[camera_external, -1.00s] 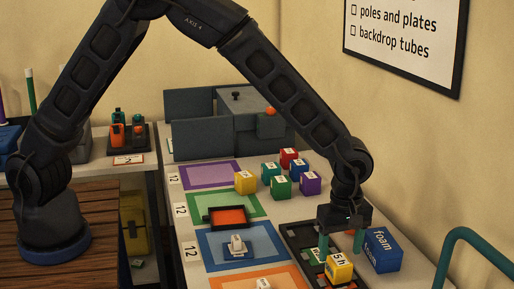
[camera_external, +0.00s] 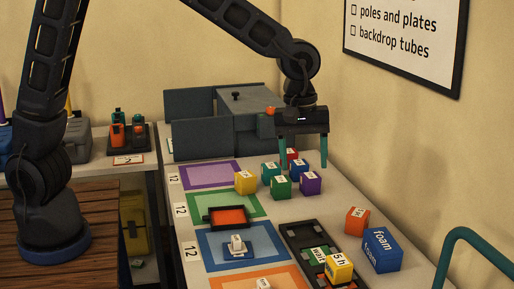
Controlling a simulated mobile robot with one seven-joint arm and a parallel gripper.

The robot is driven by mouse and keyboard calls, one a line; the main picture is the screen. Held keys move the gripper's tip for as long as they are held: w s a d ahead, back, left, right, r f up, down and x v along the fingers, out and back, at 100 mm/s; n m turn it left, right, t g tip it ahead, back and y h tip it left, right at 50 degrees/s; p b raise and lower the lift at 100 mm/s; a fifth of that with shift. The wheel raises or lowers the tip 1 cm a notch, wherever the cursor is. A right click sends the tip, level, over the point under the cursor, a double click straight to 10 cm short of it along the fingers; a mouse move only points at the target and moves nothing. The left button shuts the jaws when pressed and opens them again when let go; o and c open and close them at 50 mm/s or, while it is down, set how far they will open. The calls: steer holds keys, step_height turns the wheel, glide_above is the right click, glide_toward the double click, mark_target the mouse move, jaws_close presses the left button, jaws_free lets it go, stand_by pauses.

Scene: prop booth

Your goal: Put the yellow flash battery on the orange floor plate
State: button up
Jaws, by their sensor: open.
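Two yellow blocks could be the yellow flash battery. One yellow block (camera_external: 245,182) stands by the purple plate's right edge, left of a group of coloured blocks. Another yellow block (camera_external: 340,267), marked "5 h", sits at the near end of a black tray. I cannot tell which is meant. The orange floor plate (camera_external: 291,281) lies at the bottom of the picture, partly cut off, with a small white item on it. My gripper (camera_external: 302,163) is open and empty, pointing down above or behind the group of blocks, right of the first yellow block.
Red (camera_external: 292,154), blue (camera_external: 298,168), green (camera_external: 281,187) and purple (camera_external: 310,183) blocks crowd below my gripper. An orange block (camera_external: 357,221) stands by the blue foam box (camera_external: 382,250). A grey case (camera_external: 203,142) stands behind. A black-rimmed orange tray (camera_external: 207,217) covers part of the green plate.

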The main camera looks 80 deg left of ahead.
steer(key=s+a+r+m, duration=0.3)
steer(key=s+a+r, duration=0.4)
steer(key=s+r, duration=0.1)
steer(key=s+a+r+m+t, duration=0.1)
steer(key=s+a+m, duration=0.2)
steer(key=s, duration=0.6)
steer(key=s+a+r+m+t, duration=0.1)
steer(key=s+a+m, duration=0.3)
steer(key=s, duration=0.5)
steer(key=s+a+r+m+t, duration=0.1)
steer(key=s+a+m, duration=0.3)
steer(key=s, duration=0.6)
steer(key=shift+a+r+t+y, duration=0.3)
steer(key=shift+r+t+y, duration=0.1)
steer(key=shift+r, duration=0.2)
